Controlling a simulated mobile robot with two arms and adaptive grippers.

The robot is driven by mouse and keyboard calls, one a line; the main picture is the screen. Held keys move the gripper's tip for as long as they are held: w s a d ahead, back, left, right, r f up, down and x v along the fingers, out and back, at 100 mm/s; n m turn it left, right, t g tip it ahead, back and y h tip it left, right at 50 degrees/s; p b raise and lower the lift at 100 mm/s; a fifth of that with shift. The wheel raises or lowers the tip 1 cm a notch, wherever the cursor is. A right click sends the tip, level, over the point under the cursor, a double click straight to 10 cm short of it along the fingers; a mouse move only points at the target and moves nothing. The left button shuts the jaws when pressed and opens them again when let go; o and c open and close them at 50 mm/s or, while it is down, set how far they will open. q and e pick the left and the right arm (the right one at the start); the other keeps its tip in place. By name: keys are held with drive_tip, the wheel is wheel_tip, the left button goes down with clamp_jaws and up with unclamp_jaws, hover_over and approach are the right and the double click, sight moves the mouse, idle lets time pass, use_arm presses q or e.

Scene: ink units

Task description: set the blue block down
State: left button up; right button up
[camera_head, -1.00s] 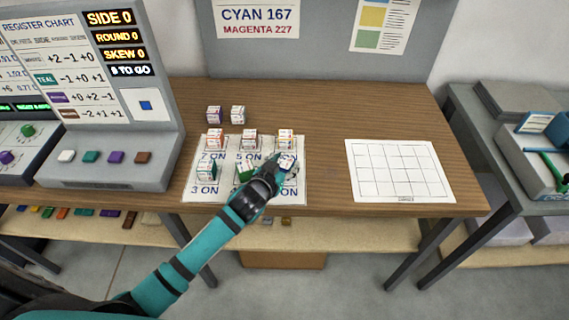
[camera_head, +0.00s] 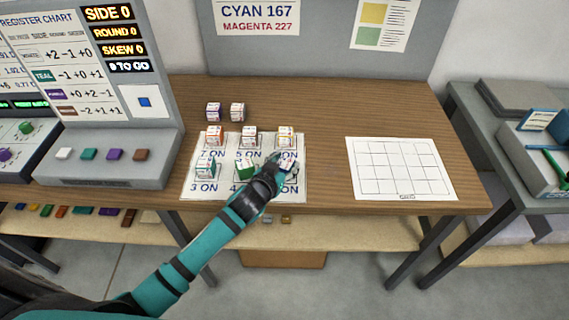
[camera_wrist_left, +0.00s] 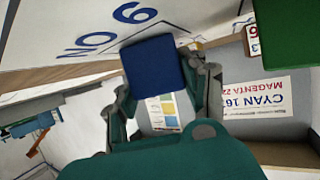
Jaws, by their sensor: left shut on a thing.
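The blue block (camera_wrist_left: 153,65) sits between the two fingers of my left gripper (camera_wrist_left: 165,82) in the left wrist view. The gripper is shut on it. In the head view my left gripper (camera_head: 282,168) is over the front right part of the white numbered mat (camera_head: 213,194), and it hides most of the block. In the wrist view the block is close to the printed "NO 6" on the mat; I cannot tell whether it touches the mat. My right gripper is not in view.
Several labelled blocks stand on the mat, including a green one (camera_head: 245,170) just left of my gripper. An empty gridded sheet (camera_head: 399,170) lies at right. A grey console (camera_head: 110,172) stands at left.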

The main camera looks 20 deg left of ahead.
use_arm(q)
drive_tip(key=shift+f, duration=0.15)
drive_tip(key=o, duration=1.2)
drive_tip(key=shift+o, duration=0.2)
